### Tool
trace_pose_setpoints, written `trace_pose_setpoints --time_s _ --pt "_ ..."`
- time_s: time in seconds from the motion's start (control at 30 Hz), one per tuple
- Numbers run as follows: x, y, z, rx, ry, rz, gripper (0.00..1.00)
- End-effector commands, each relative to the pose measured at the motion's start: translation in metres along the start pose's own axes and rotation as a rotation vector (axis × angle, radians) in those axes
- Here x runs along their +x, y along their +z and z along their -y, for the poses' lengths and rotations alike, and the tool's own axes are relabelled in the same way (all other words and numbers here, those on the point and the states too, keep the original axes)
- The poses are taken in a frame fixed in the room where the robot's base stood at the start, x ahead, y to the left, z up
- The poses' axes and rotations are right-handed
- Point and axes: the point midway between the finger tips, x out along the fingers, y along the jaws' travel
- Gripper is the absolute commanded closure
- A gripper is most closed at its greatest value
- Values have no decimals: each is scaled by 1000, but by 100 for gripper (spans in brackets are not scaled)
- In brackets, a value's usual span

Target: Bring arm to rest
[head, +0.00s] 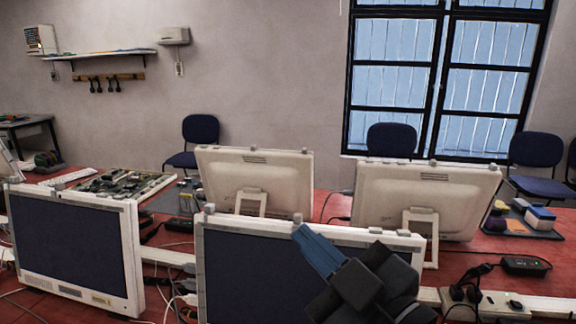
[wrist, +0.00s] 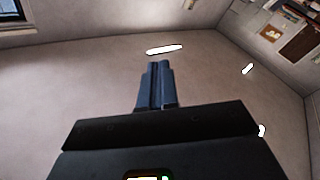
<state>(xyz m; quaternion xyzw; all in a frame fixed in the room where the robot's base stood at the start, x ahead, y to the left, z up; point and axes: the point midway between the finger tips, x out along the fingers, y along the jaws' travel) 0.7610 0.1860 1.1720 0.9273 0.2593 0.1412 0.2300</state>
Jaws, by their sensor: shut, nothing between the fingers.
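My gripper (head: 303,236) is in the lower middle of the head view, in front of a white-framed monitor (head: 225,275). Its blue fingers point up and to the left. In the wrist view my gripper (wrist: 155,66) shows with its two blue fingers together and nothing between them. The gripper touches no object that I can see.
A second monitor (head: 75,245) stands at front left, and two more, seen from behind (head: 255,180), stand farther back on the red table (head: 325,205). Cables and a black adapter (head: 525,265) lie at right. A tray with small blocks (head: 525,218) sits at far right.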

Motion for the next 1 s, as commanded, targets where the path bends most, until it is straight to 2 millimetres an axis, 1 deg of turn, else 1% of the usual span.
trace_pose_setpoints --time_s 0.03,0.1,0.17,0.27,0.37,0.47,0.5,0.57,0.6,0.67,0.7,0.77,0.8,0.87,0.9,1.0 --pt "-8 8 5 77 41 19 100" --pt "-21 19 9 173 105 46 100" --pt "-35 30 13 248 158 73 100" --pt "-61 51 23 361 239 124 100" --pt "-92 71 36 454 313 180 100" --pt "-129 89 51 525 379 241 100" --pt "-144 95 57 548 403 265 100" --pt "-169 104 66 576 434 302 100" --pt "-186 109 72 590 453 327 100" --pt "-212 114 80 605 478 362 100" --pt "-230 117 85 612 491 384 100" --pt "-256 120 91 617 507 416 100" --pt "-274 121 95 617 514 437 100" --pt "-301 121 99 611 520 465 100" --pt "-318 120 100 604 520 483 100" --pt "-356 116 102 585 511 515 100"
